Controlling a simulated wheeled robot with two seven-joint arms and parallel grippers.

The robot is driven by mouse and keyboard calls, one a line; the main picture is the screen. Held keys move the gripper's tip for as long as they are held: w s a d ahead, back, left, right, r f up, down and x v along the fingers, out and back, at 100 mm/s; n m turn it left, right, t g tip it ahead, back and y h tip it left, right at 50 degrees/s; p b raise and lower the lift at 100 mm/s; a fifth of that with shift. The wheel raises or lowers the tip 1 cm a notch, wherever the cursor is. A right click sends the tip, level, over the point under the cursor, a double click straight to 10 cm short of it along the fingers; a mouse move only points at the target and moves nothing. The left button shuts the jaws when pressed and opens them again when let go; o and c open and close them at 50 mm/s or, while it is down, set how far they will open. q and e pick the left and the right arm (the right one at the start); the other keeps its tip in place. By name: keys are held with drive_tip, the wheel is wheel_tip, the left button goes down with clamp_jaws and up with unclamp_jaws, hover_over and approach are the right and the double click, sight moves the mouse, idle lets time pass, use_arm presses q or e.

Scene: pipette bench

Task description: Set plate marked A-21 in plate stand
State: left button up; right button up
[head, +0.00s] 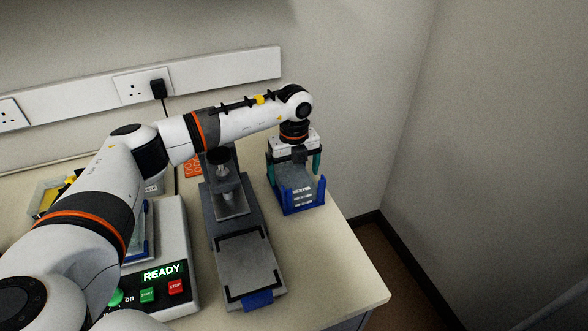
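The blue plate stand (290,206) is on the bench near its right edge, below my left gripper (295,168). That gripper points down, with its two dark green fingers wide apart on either side of the stand's upper part. Pale, plate-like layers with small labels (302,191) show at the stand's front, between the fingers. The labels are too small to read, so I cannot tell which is A-21. I cannot tell whether the fingers press on a plate. My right gripper is not in view.
A grey press-like device (233,215) with a flat bed stands left of the stand. Further left is a machine (178,244) showing READY, partly behind my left arm. A yellow item lies in a tray (46,199). The bench's front right corner (350,283) is clear.

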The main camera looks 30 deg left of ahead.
sight(294, 179)
use_arm(q)
drive_tip(key=shift+r, duration=0.2)
wheel_tip(294, 179, up, 12)
drive_tip(key=b, duration=0.2)
idle(0.4)
drive_tip(key=shift+f, duration=0.1)
idle(0.3)
